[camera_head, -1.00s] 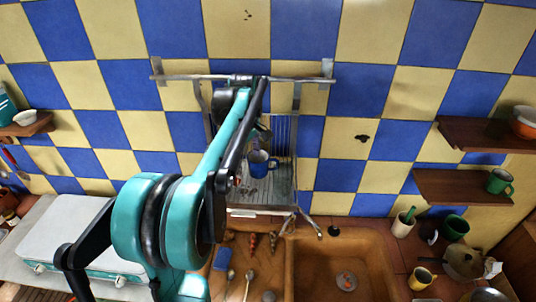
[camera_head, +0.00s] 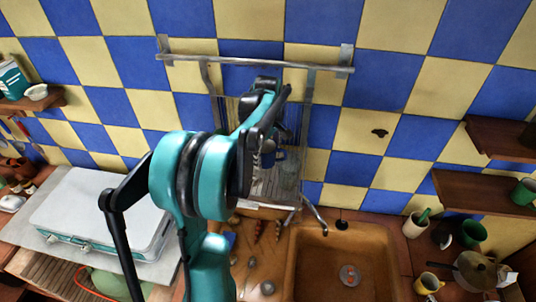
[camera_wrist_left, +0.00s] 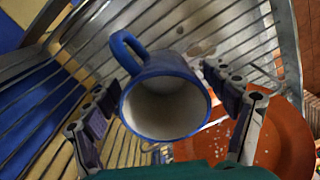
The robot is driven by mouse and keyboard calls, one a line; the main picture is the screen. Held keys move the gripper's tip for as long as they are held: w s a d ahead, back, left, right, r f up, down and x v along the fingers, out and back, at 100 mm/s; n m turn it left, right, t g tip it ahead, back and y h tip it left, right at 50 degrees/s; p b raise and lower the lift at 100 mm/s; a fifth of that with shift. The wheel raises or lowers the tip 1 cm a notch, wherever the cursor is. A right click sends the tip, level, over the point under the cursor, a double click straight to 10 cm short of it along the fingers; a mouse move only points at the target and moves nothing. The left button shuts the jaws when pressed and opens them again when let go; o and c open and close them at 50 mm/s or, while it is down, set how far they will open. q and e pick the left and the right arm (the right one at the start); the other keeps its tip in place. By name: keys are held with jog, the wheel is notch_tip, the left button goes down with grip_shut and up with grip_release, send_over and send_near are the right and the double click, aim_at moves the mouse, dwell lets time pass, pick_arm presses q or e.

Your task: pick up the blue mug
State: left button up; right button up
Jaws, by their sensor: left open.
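The blue mug (camera_wrist_left: 158,68) has a pale inside and lies with its mouth facing the camera in the left wrist view, its handle at upper left. It is in the metal dish rack (camera_wrist_left: 250,35). My left gripper (camera_wrist_left: 168,100) is open, with one finger on each side of the mug; I cannot tell whether they touch it. In the head view the mug (camera_head: 281,154) is mostly hidden behind my left gripper (camera_head: 265,150) and arm. My right gripper is not in view.
An orange-red plate (camera_wrist_left: 285,140) is beside the mug in the wrist view. The brown sink (camera_head: 310,262) is below the rack. A rail (camera_head: 255,61) crosses the tiled wall above. Wooden shelves (camera_head: 478,189) are at right, a white stove lid (camera_head: 95,210) at left.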

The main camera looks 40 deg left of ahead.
pick_arm(q)
jog(key=shift+s, duration=0.2)
jog(key=shift+c, duration=0.3)
jog(key=c, duration=1.4)
jog(key=shift+w, duration=0.1)
